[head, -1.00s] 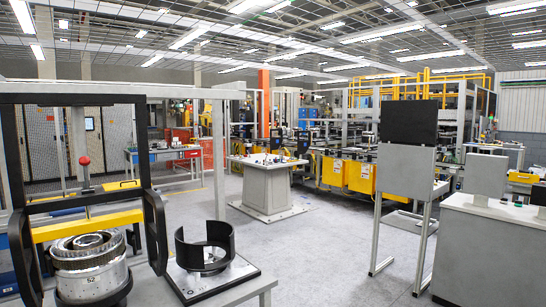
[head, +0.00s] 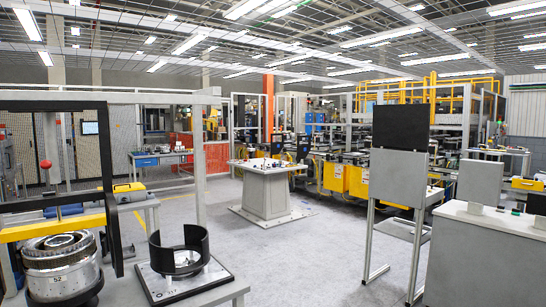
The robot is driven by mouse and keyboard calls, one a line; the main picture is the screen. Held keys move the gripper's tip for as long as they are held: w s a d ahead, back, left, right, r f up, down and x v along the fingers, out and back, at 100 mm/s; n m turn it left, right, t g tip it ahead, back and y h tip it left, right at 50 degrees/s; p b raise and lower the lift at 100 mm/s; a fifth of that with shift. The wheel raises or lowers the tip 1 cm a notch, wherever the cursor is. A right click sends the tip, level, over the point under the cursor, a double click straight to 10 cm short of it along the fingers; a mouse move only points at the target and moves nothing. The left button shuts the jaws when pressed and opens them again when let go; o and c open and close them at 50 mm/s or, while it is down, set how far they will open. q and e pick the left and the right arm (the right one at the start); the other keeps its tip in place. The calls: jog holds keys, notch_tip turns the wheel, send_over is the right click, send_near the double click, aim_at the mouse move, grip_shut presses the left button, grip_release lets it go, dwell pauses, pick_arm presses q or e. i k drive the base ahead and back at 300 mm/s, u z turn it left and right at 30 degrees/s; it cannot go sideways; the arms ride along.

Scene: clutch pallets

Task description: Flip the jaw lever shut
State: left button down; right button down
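Neither of my grippers is in view. I cannot identify a jaw lever for certain. A red ball knob (head: 46,164) shows at the left, behind a black frame (head: 108,190) with a yellow crossbar (head: 50,228). A silver round clutch part (head: 62,280) marked "52" stands below the crossbar at the lower left. To its right, a black curved half-ring holder (head: 196,244) stands on a flat plate (head: 205,279) on a bench, with a small light disc inside it.
A grey pedestal table (head: 265,195) with small parts on top stands mid-floor. A metal stand with a black panel (head: 401,126) is right of centre. A grey cabinet (head: 480,260) fills the lower right. The floor (head: 300,250) between them is clear.

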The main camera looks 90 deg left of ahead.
aim_at(46, 165)
jog(key=z, duration=1.2)
jog(key=i, duration=0.15)
jog(key=u, duration=3.35)
jog(key=i, duration=0.25)
jog(key=u, duration=1.9)
jog(key=k, duration=0.55)
jog(key=u, duration=0.4)
jog(key=i, duration=1.6)
jog(key=z, duration=0.35)
